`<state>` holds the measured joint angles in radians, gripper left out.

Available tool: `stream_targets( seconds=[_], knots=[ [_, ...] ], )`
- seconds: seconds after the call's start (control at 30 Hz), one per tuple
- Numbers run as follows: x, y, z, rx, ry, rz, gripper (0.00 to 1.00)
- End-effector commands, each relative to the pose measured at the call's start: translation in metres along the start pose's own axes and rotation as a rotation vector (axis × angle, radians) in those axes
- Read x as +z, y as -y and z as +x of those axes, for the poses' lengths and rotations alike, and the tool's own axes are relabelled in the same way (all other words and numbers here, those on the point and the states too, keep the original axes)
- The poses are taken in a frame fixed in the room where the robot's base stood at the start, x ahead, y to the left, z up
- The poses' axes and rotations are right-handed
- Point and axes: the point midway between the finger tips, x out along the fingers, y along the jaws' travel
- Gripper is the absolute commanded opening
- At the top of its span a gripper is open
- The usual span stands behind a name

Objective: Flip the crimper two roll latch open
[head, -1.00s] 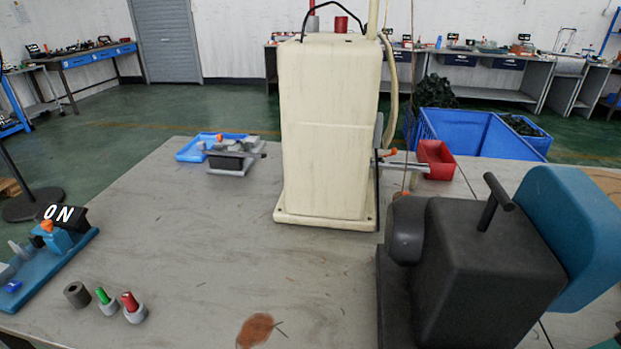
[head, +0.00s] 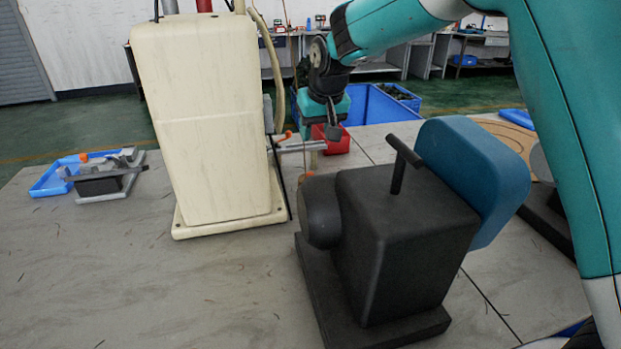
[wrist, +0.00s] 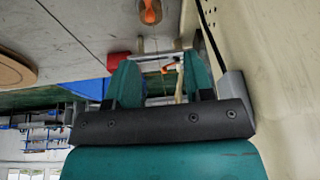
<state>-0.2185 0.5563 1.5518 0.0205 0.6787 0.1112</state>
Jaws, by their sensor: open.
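A tall cream machine (head: 205,120) stands left of centre in the head view. An orange-tipped lever (head: 283,137) sticks out at its right side, above a grey bar (head: 300,146). I cannot tell for sure which part is the roll latch. My gripper (head: 325,132) is beside these parts, to the right of the machine. In the wrist view the two teal fingers (wrist: 162,82) are apart. An orange-tipped part (wrist: 168,69) shows in the gap between them, farther off, and another orange part (wrist: 150,12) is at the top edge. Nothing is visibly held.
A black machine with a blue back (head: 405,240) stands close in front, below my arm. A red bin (head: 335,145) and a large blue crate (head: 375,105) are behind my gripper. A blue tray with a grey fixture (head: 95,180) lies at left. The front-left table is clear.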

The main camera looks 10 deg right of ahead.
Motion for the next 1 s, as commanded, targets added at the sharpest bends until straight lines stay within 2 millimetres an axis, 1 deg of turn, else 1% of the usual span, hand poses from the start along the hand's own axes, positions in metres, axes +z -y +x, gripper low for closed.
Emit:
stream_targets(
  seconds=[0.03,0.1,0.23,0.37,0.47,0.8,0.9,1.0],
  knots=[
    [-0.011,-0.006,0.018,0.019,-0.010,0.024,0.48],
    [-0.023,-0.013,0.031,0.041,-0.025,0.052,0.48],
    [-0.033,-0.020,0.045,0.060,-0.038,0.077,0.48],
    [-0.035,-0.022,0.059,0.063,-0.038,0.081,0.48],
    [-0.035,-0.024,0.077,0.063,-0.037,0.081,0.48],
    [-0.037,-0.030,0.155,0.063,-0.037,0.081,0.48],
    [-0.038,-0.031,0.176,0.063,-0.037,0.081,0.48],
    [-0.039,-0.032,0.192,0.062,-0.040,0.080,0.48]
  ],
)
